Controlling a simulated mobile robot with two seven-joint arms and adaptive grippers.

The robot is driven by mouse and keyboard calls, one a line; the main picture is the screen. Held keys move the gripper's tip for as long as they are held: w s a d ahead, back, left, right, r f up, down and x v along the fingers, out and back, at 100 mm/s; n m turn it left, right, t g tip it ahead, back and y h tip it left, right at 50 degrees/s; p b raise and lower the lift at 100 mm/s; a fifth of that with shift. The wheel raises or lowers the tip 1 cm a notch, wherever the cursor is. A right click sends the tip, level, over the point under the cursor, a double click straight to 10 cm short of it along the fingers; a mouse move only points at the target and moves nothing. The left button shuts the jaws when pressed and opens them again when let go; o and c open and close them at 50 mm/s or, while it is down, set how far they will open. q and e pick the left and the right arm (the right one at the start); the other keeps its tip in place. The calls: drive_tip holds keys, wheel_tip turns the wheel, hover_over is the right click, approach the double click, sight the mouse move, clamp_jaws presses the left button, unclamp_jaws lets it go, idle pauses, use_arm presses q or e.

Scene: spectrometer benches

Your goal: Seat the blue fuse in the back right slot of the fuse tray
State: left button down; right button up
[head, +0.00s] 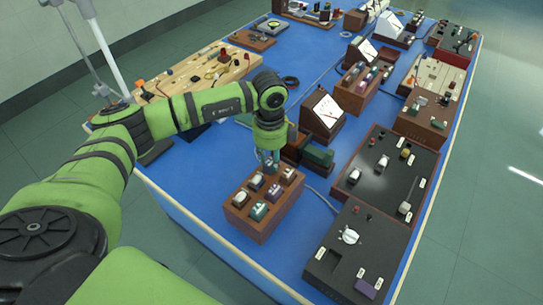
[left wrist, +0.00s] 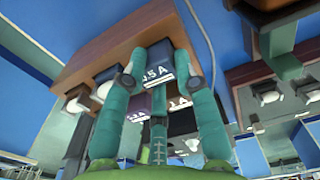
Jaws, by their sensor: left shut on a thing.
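The fuse tray (head: 238,222) is a brown wooden block near the front of the blue bench, with several white, purple, green and brown fuses in it. My left gripper (head: 268,168) points down over the tray's back part. Its teal fingers are shut on the blue fuse (left wrist: 160,62), whose white label ends in "5 A", in the left wrist view. The fuse is mostly hidden by the fingers in the head view. I cannot tell whether it touches the tray. A purple fuse (left wrist: 137,108) marked "3 A" and a dark fuse (left wrist: 181,118) show near the fingers.
A black panel with a dial (head: 348,255) lies right of the tray. Some blue bench top is clear left of the tray.

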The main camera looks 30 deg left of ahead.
use_arm(q)
drive_tip(key=c, duration=0.9)
unclamp_jaws()
wheel_tip(320, 180, up, 12)
drive_tip(key=shift+a, duration=0.15)
drive_tip(key=shift+f, duration=0.1)
